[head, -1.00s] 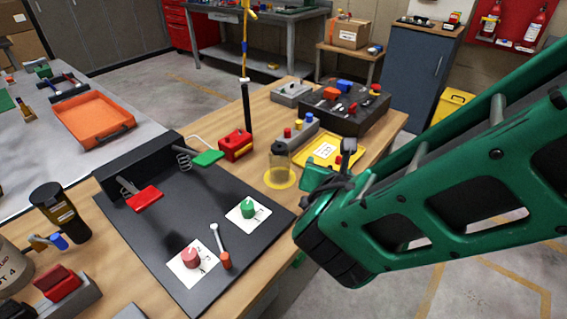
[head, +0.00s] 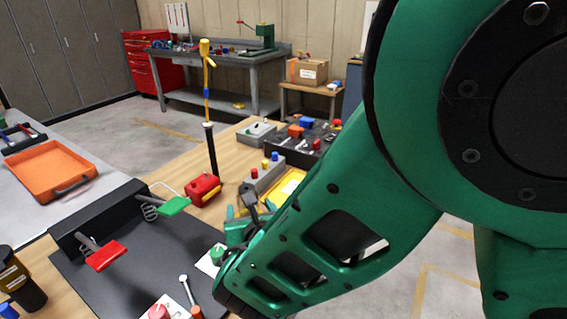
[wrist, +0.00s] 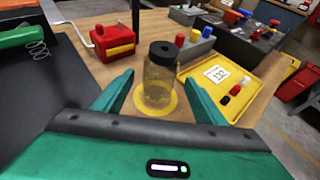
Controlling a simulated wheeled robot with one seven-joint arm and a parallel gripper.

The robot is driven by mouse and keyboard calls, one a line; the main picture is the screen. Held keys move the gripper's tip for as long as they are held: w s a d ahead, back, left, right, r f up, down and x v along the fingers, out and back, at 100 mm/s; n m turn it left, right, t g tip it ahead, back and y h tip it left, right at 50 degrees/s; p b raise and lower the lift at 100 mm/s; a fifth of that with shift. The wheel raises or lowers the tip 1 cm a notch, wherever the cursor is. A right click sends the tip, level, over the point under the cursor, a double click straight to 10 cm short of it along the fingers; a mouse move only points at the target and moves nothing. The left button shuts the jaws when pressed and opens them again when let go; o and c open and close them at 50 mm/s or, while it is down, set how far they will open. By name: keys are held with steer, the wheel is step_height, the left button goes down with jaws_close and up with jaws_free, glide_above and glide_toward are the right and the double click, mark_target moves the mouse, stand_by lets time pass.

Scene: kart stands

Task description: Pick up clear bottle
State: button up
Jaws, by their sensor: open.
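The clear bottle (wrist: 158,82) has a black cap and stands upright on a yellow disc (wrist: 170,108) on the wooden table, seen in the wrist view. My gripper (wrist: 160,92) is open, with one green finger to the left of the bottle and one to the right. The bottle appears between the fingers or just beyond them; I cannot tell how deep.
A red box with a crank (wrist: 108,42) stands behind left of the bottle. A yellow tray (wrist: 228,85) with small pegs lies close on the right. A grey block with coloured knobs (wrist: 194,45) is behind. The black panel (head: 140,250) lies to the left.

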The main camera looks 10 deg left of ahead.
steer(key=shift+x, duration=1.8)
steer(key=shift+a, duration=0.1)
steer(key=c, duration=1.1)
steer(key=shift+c, duration=0.2)
